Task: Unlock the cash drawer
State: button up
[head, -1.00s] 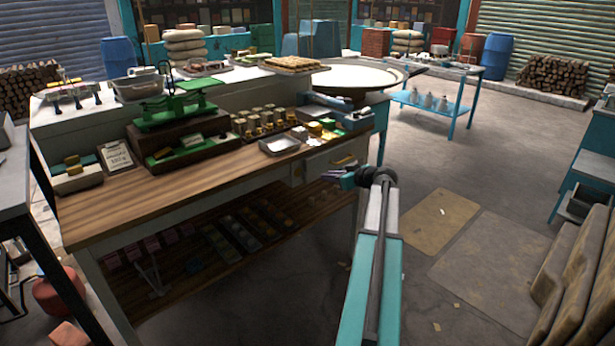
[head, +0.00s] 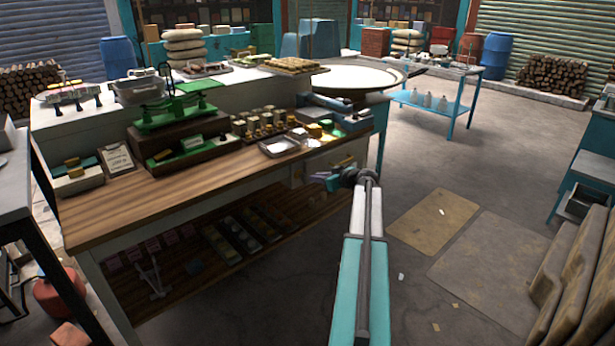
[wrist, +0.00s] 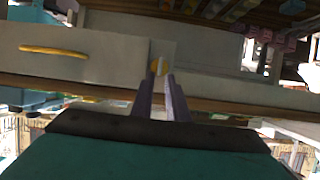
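The cash drawer (head: 324,168) is a pale front with a brass handle at the right end of the wooden counter. In the wrist view, the drawer front (wrist: 90,62) and its handle (wrist: 53,51) lie on the left. A small round brass piece (wrist: 160,67), which looks like the lock or its key, sits on a pale panel beside the drawer. My gripper (wrist: 162,78) points at it, fingers apart, tips right at the brass piece. I cannot tell whether they touch it. In the head view my gripper (head: 317,178) is small, in front of the counter.
The counter top (head: 200,185) holds a green scale (head: 172,112), a small metal tray (head: 279,147) and several brass weights. An open shelf with goods lies below it. A grey bench stands at the left. The floor right of the counter is mostly clear.

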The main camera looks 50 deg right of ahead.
aim_at(302, 176)
jog(key=p+x, duration=0.1)
jog(key=x, duration=0.6)
jog(key=shift+c, duration=0.4)
grip_shut()
jog(key=shift+d, duration=0.2)
jog(key=shift+a, duration=0.1)
